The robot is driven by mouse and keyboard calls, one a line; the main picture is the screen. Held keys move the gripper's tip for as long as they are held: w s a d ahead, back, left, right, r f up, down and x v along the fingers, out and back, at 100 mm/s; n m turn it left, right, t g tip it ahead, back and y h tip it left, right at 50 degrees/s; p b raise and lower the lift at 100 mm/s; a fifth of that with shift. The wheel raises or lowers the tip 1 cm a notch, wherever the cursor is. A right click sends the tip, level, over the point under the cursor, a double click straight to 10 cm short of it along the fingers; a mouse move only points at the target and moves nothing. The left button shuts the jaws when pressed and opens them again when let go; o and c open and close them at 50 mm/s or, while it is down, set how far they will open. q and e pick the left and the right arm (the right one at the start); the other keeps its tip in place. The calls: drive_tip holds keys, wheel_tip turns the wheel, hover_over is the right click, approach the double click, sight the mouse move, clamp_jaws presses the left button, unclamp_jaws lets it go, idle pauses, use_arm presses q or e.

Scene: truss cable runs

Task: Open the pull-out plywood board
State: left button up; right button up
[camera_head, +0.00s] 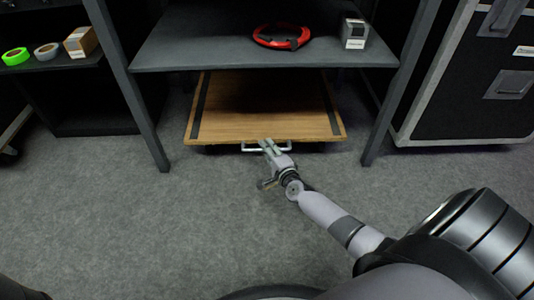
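The plywood board (262,108) sits below the grey shelf and sticks out in front of it, pulled partway out. It has a dark strip along each side and a pale metal handle (252,149) on its front edge. My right gripper (267,145) is at the middle of that handle, with its fingers at the bar. The fingers look close together there, but the view is too small to tell whether they grip the bar. My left gripper is not in view.
The grey shelf (220,52) above the board holds a red and black ring-shaped coil (282,37) and a small box (355,33). Grey posts stand at both sides. A black flight case (480,110) stands at right. The carpet (150,220) in front is clear.

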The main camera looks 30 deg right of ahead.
drive_tip(key=shift+w, duration=0.25)
drive_tip(key=shift+c, duration=0.5)
clamp_jaws()
idle(0.4)
